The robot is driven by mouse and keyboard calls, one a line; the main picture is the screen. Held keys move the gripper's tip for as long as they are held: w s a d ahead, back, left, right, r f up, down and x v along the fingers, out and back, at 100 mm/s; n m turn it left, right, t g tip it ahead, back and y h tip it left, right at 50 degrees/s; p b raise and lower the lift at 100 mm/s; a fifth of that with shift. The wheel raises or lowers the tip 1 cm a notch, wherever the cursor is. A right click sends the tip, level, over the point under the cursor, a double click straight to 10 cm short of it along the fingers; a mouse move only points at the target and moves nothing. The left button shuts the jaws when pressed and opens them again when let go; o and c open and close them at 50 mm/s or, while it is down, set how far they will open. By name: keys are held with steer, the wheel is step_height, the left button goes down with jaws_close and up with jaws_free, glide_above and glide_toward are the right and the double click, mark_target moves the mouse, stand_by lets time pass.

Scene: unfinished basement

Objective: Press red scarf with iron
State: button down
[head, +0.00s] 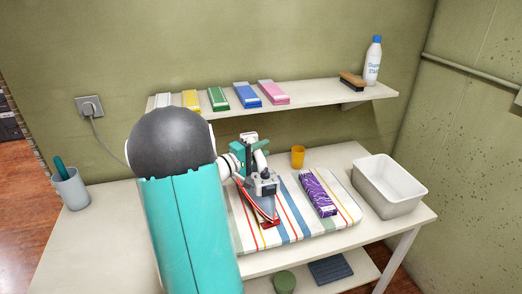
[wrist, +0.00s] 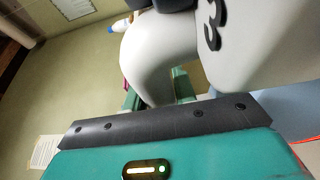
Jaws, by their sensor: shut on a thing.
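The iron (head: 264,186), with a grey body and white handle, is over the left part of the striped pad (head: 343,209) in the head view. My gripper (head: 247,156) is shut on its handle. In the wrist view the white handle (wrist: 150,60) fills the space by my teal fingers. The red scarf (head: 268,221) shows as a narrow red strip at the iron's lower edge. The iron and my arm hide most of it. The iron looks low over the scarf; I cannot tell whether it touches. A purple patterned folded scarf (head: 318,194) lies to the right on the pad.
An orange cup (head: 298,157) stands behind the pad and a white basin (head: 366,198) to its right. A grey cup (head: 72,190) is at the far left. The wall shelf (head: 310,99) holds several coloured folded items, a brush (head: 353,80) and a bottle (head: 373,60).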

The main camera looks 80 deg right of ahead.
steer(key=shift+f, duration=0.55)
stand_by(1.9)
steer(key=shift+w+d, duration=0.55)
steer(key=shift+d, duration=0.3)
stand_by(0.6)
steer(key=shift+s+a, duration=0.5)
steer(key=shift+a, duration=0.3)
steer(key=shift+s+a, duration=0.45)
steer(key=shift+a, duration=0.3)
stand_by(0.8)
steer(key=shift+w+d, duration=0.45)
steer(key=shift+d, duration=0.25)
stand_by(1.0)
